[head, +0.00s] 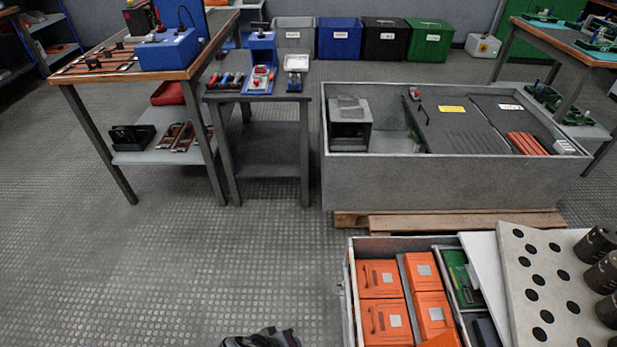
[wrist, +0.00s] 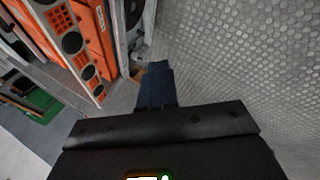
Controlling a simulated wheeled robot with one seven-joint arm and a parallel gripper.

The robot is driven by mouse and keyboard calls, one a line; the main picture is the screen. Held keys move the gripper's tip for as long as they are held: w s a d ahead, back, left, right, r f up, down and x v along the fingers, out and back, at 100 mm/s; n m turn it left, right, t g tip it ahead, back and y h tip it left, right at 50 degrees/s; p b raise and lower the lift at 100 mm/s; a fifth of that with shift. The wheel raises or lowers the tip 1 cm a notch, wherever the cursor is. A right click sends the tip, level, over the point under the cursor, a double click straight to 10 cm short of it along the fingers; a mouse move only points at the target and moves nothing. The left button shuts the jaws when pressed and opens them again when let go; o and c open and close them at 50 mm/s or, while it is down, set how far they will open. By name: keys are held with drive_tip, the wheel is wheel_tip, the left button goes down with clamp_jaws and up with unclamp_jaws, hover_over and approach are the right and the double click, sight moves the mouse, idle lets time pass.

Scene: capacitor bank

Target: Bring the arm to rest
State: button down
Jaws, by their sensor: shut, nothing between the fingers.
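My gripper (wrist: 157,72) shows in the wrist view as a broad black body with dark blue-grey fingers together at the centre. The fingers are shut with nothing between them. They point toward the grey studded floor beside the orange units (wrist: 65,45). They look apart from those units. In the head view, only a dark part of my arm shows at the bottom edge, left of the crate; the fingers cannot be made out there.
A grey crate (head: 350,300) with orange boxes (head: 380,279) stands at the lower right. Behind it is a large grey bin (head: 450,188) on a pallet. A wooden-topped workbench (head: 128,75) and a small stand (head: 222,97) are at the left. The left floor is clear.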

drive_tip(key=s+d+f+y, duration=0.3)
drive_tip(key=s+d+f, duration=0.1)
drive_tip(key=s, duration=0.2)
drive_tip(key=s+d+r+m+t+y, duration=0.35)
drive_tip(key=s+d+r, duration=0.45)
drive_tip(key=s+d, duration=0.3)
drive_tip(key=s+d+r+m+t+h, duration=0.1)
drive_tip(key=s+d+r+t, duration=0.15)
drive_tip(key=r, duration=0.65)
drive_tip(key=s+d+r+t, duration=0.2)
drive_tip(key=s+d+r, duration=0.15)
drive_tip(key=r, duration=0.65)
drive_tip(key=s+d+r+m+t+h, duration=0.1)
drive_tip(key=s+d+r+t, duration=0.2)
drive_tip(key=r, duration=0.6)
wheel_tip(320, 180, up, 16)
drive_tip(key=d+p, duration=0.1)
drive_tip(key=p, duration=1.3)
drive_tip(key=shift+d+g+p, duration=0.15)
drive_tip(key=shift+g+p, duration=0.15)
drive_tip(key=shift+p, duration=0.05)
drive_tip(key=shift+f+n, duration=0.15)
drive_tip(key=shift+n, duration=0.1)
